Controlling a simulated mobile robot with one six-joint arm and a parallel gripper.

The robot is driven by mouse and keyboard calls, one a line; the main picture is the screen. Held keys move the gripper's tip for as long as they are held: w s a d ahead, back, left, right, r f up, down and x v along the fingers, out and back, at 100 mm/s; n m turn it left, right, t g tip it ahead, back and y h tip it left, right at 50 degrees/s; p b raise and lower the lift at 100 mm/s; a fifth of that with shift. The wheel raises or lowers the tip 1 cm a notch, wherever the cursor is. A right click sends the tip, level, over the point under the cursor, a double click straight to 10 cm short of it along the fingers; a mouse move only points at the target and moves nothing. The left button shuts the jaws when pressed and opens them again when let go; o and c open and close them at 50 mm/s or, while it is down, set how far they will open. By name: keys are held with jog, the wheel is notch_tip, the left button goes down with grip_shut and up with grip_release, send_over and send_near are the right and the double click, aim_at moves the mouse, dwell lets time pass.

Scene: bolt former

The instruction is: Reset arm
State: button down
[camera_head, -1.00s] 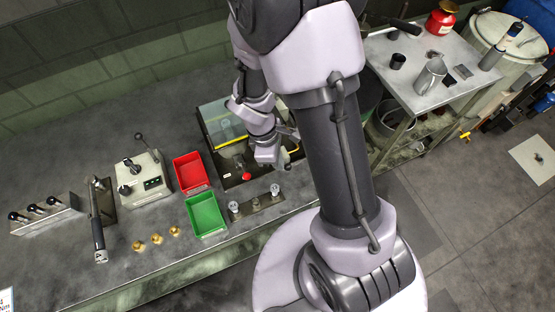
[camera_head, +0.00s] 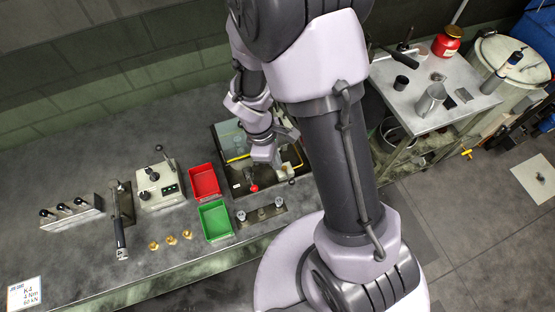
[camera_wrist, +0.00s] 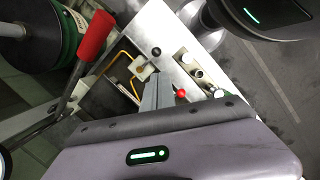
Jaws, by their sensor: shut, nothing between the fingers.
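My gripper (camera_wrist: 157,92) is shut and empty. Its grey fingers show side by side in the wrist view, close to a small red ball knob (camera_wrist: 181,94) and a black ball knob (camera_wrist: 155,52). I cannot tell whether they touch anything. In the head view my arm reaches down over the bench, and its end hangs above the machine recess (camera_head: 238,180) with a yellow-edged clear cover (camera_head: 232,140). A red ball knob (camera_head: 254,188) shows there below my wrist. The fingertips are hard to make out in the head view.
A red bin (camera_head: 204,181) and green bin (camera_head: 214,221) stand left of the recess. Further left are a control box (camera_head: 158,186), a torque wrench (camera_head: 120,232), a lever block (camera_head: 70,213) and brass pieces (camera_head: 171,240). A metal side table (camera_head: 410,98) stands right.

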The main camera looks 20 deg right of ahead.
jog(key=s+a+r+m+t+y+b, duration=0.3)
jog(key=s+r+m+t+b, duration=0.4)
jog(key=m+b, duration=0.9)
notch_tip(320, 180, up, 3)
jog(key=s+y+b, duration=0.1)
jog(key=s, duration=0.1)
jog(key=shift+s+b, duration=0.3)
jog(key=shift+b, duration=0.1)
